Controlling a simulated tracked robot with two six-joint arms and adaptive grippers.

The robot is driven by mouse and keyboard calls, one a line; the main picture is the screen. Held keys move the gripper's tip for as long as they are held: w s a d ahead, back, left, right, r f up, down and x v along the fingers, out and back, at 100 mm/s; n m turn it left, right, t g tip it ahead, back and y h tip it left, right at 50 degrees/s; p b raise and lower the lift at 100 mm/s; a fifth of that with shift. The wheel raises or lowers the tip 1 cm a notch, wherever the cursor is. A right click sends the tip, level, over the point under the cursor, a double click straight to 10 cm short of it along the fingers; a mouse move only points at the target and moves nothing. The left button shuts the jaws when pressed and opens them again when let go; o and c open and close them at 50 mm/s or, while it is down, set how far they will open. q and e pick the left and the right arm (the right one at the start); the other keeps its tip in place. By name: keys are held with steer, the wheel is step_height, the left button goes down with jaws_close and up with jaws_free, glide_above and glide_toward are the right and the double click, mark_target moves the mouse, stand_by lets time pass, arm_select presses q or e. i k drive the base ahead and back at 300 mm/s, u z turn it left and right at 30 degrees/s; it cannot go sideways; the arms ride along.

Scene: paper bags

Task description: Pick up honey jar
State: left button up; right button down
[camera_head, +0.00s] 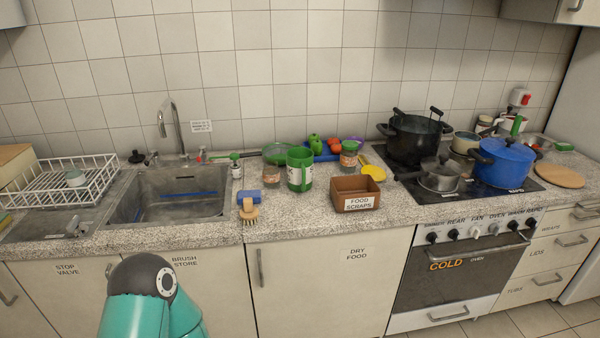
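Two small jars stand on the counter, and I cannot read their labels to tell which is the honey jar. One is a brownish glass jar (272,176) with a pale label, just left of a green mug-like container (300,169). The other is a jar with a green lid and reddish contents (349,155), behind the brown food scraps box. Both are upright. A teal and black part of my arm shows at the lower left, in front of the cupboards. Neither of my grippers is in view.
A brown food scraps box (356,204) stands near the counter's front edge. A blue sponge (248,196) and a brush (249,211) lie left of it. The sink (129,207) is further left. A black pot (404,150) and blue pot (505,166) stand on the stove.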

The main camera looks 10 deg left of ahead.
mark_target(271, 171)
steer(key=z, duration=0.2)
steer(key=i, duration=0.85)
steer(key=u, duration=0.5)
